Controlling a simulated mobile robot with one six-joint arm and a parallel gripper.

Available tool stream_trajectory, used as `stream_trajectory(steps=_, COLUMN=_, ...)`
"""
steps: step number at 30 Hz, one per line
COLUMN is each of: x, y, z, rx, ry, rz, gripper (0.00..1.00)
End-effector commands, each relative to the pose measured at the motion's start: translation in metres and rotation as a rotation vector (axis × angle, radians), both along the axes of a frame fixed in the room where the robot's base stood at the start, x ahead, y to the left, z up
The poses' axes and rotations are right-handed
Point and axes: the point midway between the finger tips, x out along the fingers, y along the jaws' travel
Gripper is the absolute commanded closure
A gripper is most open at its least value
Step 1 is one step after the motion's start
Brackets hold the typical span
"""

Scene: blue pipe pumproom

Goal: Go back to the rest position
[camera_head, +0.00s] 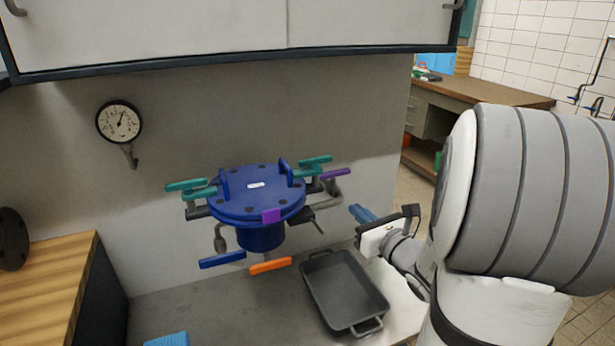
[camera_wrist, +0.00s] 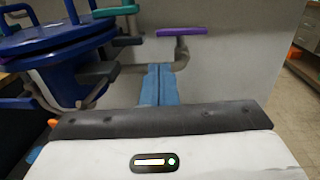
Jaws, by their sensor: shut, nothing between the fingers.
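My gripper (camera_head: 362,213) is to the right of the blue round flanged lid (camera_head: 245,205), apart from it, above the grey tray. Its blue fingers are together and empty. In the wrist view the fingers (camera_wrist: 160,84) point at the grey wall, just below a purple handle (camera_wrist: 181,31) on a bent grey rod. The blue vessel (camera_wrist: 55,50) is at the left of that view. Around the lid are teal handles (camera_head: 186,184), a purple handle (camera_head: 335,173), a blue handle (camera_head: 222,259) and an orange handle (camera_head: 270,266).
A grey tray (camera_head: 325,300) stands on the counter below my gripper. A pressure gauge (camera_head: 119,122) hangs on the wall. A wooden top (camera_head: 55,290) is at left; a blue item (camera_head: 168,340) lies at the front. White cabinets (camera_head: 200,35) overhang above. A wooden bench (camera_head: 490,90) stands behind right.

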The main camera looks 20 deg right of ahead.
Motion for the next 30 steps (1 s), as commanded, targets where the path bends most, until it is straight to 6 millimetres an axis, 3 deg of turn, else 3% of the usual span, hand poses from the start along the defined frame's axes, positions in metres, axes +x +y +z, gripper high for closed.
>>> stream_trajectory(steps=5, x=-0.001, y=0.016, z=0.005, rx=-0.042, ry=0.009, rz=0.059, gripper=1.00)
stream_trajectory(steps=11, x=-0.017, y=0.097, z=0.019, rx=-0.293, ry=0.050, rz=0.375, gripper=1.00)
stream_trajectory(steps=15, x=-0.048, y=0.155, z=0.021, rx=-0.553, ry=0.066, rz=0.659, gripper=1.00)
stream_trajectory(steps=18, x=-0.077, y=0.184, z=0.019, rx=-0.761, ry=0.062, rz=0.862, gripper=1.00)
stream_trajectory(steps=21, x=-0.108, y=0.200, z=0.017, rx=-0.987, ry=0.045, rz=1.061, gripper=1.00)
stream_trajectory(steps=24, x=-0.136, y=0.205, z=0.015, rx=-1.225, ry=0.015, rz=1.248, gripper=1.00)
stream_trajectory(steps=30, x=-0.174, y=0.186, z=0.024, rx=-1.725, ry=-0.079, rz=1.581, gripper=1.00)
